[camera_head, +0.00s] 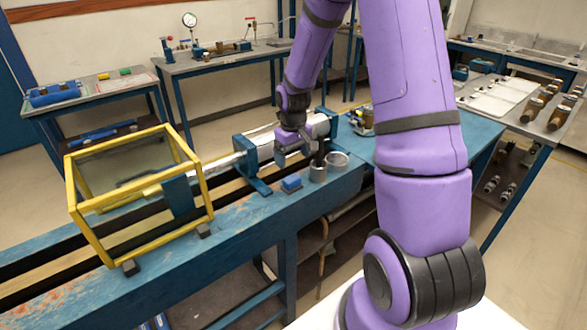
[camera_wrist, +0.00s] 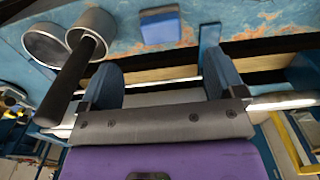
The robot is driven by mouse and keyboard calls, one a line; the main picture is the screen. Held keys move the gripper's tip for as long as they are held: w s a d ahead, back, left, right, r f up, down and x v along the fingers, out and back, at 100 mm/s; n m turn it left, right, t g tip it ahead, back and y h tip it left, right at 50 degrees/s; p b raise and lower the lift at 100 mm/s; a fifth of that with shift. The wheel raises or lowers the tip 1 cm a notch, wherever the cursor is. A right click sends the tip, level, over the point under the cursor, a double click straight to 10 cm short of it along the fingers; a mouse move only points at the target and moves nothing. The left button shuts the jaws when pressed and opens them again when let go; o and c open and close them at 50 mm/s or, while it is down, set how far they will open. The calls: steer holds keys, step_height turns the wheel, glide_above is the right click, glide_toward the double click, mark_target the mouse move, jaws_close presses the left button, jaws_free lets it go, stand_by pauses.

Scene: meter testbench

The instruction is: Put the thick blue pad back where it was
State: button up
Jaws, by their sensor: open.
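A small thick blue pad (camera_head: 291,183) lies on the worn blue bench (camera_head: 245,222), near its front edge. It also shows in the wrist view as a blue block (camera_wrist: 160,25) at the top middle. My gripper (camera_head: 305,148) is above the bench, close to the metal cylinder (camera_head: 262,138). In the wrist view my gripper (camera_wrist: 162,75) has its two fingers wide apart with nothing held between them. The pad lies beyond the fingertips, apart from them. The fingertips are partly hidden in the head view.
Two round metal cups (camera_head: 318,173) stand right of the pad; a dark handle (camera_wrist: 70,80) rises from one in the wrist view. A yellow-framed guard (camera_head: 140,190) stands at the left of the bench. Bare bench surface lies between guard and pad.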

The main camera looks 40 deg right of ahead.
steer(key=s+a+r+t, duration=0.1)
steer(key=s+a+r, duration=0.2)
steer(key=r, duration=0.4)
steer(key=s+a+r+t+h, duration=0.1)
steer(key=s+a+r, duration=0.15)
steer(key=r, duration=0.35)
steer(key=s+a+r, duration=0.2)
steer(key=s+r, duration=0.2)
steer(key=r, duration=0.3)
steer(key=s+a+r+t, duration=0.1)
steer(key=s+r, duration=0.3)
steer(key=s, duration=0.4)
steer(key=s+a+r+t+y, duration=0.1)
steer(key=s+a+r, duration=0.3)
steer(key=s, duration=0.4)
steer(key=shift+s+a+t, duration=0.3)
steer(key=shift+t, duration=0.3)
